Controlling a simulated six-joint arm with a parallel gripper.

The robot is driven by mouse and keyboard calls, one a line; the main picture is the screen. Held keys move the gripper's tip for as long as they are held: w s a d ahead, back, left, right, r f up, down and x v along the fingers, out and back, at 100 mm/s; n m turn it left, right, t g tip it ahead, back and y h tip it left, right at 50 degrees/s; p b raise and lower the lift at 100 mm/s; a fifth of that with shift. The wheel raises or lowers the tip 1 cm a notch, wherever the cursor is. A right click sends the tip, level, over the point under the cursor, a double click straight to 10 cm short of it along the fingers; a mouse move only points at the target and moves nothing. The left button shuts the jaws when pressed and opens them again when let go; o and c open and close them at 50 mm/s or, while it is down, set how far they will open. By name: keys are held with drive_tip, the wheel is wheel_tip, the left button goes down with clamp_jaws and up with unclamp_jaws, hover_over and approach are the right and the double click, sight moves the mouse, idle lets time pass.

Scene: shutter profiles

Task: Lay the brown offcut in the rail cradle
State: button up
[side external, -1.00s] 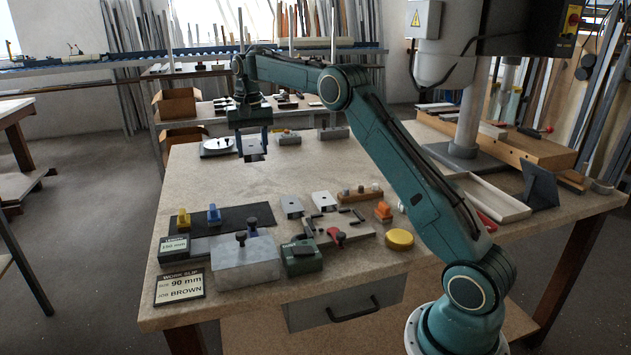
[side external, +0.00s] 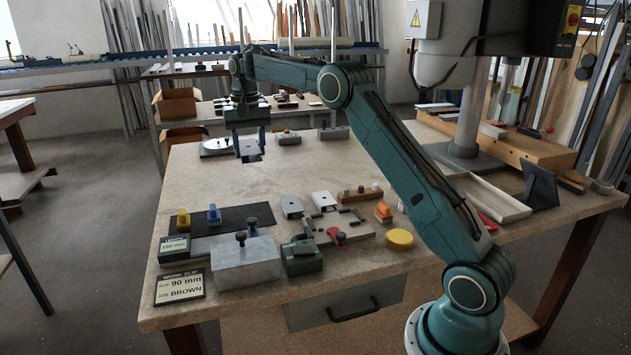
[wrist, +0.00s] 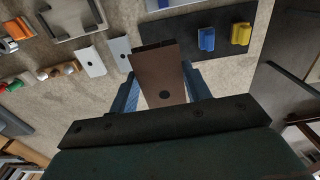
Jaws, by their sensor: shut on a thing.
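The brown offcut (wrist: 163,75) is a short channel profile with a round hole near one end. It sits between the two blue-grey fingers of my gripper (wrist: 162,92) in the wrist view, and the gripper is shut on it. In the side view my gripper (side external: 249,143) hangs over the far left part of the bench. The piece shows only as a small dark shape there, and any gap beneath it is hard to judge. I cannot tell for sure which fixture is the rail cradle. A dark strip (side external: 240,217) with blue and yellow clamps lies at the front left.
Two pale profiles (side external: 308,204) lie mid-bench beside a fixture plate (side external: 340,236). A grey block (side external: 245,265) with black knobs and a dark green block (side external: 302,257) stand in front. A round dial (side external: 217,147) is close to my gripper. The bench's left middle is clear.

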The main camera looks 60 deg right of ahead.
drive_tip(key=s+a+f+n, duration=0.2)
drive_tip(key=s+a+f, duration=0.1)
drive_tip(key=a, duration=0.7)
drive_tip(key=s+a+f+n, duration=0.3)
drive_tip(key=s+a, duration=0.3)
drive_tip(key=a, duration=0.3)
drive_tip(key=shift+s+a+f, duration=0.2)
drive_tip(key=shift+s+a, duration=0.05)
drive_tip(key=shift+a, duration=0.1)
drive_tip(key=s+d+r+n, duration=0.3)
drive_tip(key=s+d+n, duration=0.1)
drive_tip(key=d, duration=0.6)
drive_tip(key=s+d+r+n, duration=0.3)
drive_tip(key=s+d+n, duration=0.1)
drive_tip(key=d, duration=0.6)
drive_tip(key=s+d+r+n, duration=0.3)
drive_tip(key=s+d+n, duration=0.1)
drive_tip(key=d, duration=0.6)
drive_tip(key=shift+s+r+n, duration=0.3)
drive_tip(key=shift+s+n, duration=0.1)
drive_tip(key=shift+s, duration=0.2)
wheel_tip(320, 180, down, 16)
drive_tip(key=shift+r, duration=0.1)
